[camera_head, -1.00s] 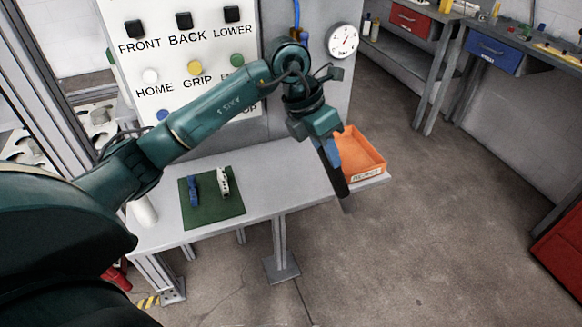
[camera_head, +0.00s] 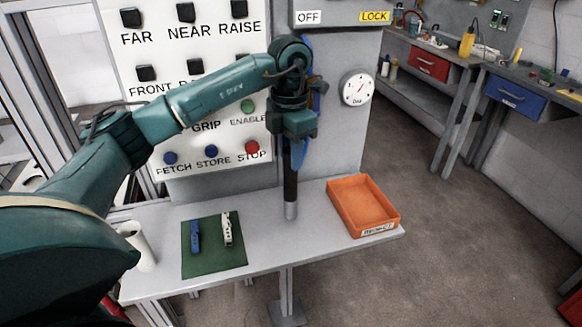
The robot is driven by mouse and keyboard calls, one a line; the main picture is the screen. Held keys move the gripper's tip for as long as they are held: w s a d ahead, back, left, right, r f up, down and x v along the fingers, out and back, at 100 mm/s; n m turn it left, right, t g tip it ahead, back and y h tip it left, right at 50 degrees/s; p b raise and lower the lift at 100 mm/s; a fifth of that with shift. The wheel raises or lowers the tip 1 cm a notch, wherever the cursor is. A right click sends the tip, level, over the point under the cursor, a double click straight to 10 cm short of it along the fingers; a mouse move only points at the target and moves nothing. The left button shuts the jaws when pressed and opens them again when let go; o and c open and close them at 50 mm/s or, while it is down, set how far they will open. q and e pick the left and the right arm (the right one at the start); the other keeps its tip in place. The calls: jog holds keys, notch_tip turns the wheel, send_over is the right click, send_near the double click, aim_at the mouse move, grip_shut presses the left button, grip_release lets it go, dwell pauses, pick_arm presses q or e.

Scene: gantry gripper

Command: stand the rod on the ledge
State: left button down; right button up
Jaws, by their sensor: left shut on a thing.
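The rod (camera_head: 290,190) is dark with a light grey lower end, and it hangs upright below my left gripper (camera_head: 292,147). My left gripper is shut on its upper part, which the fingers partly hide. The grey ledge (camera_head: 270,256) runs along the foot of the panel. The rod's lower end shows over the ledge, left of the orange tray; I cannot tell whether it touches the surface. My right gripper is not in view.
An orange tray (camera_head: 376,222) stands at the ledge's right end. A green mat (camera_head: 213,263) with a blue piece (camera_head: 195,237) and a white piece (camera_head: 227,230) lies to the left. A white cylinder (camera_head: 138,248) stands at the left end. Panel buttons are behind my arm.

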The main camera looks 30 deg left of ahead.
aim_at(290, 186)
pick_arm(q)
notch_tip(290, 186, down, 3)
jog(key=shift+f, duration=0.2)
jog(key=c, duration=1.1)
grip_release()
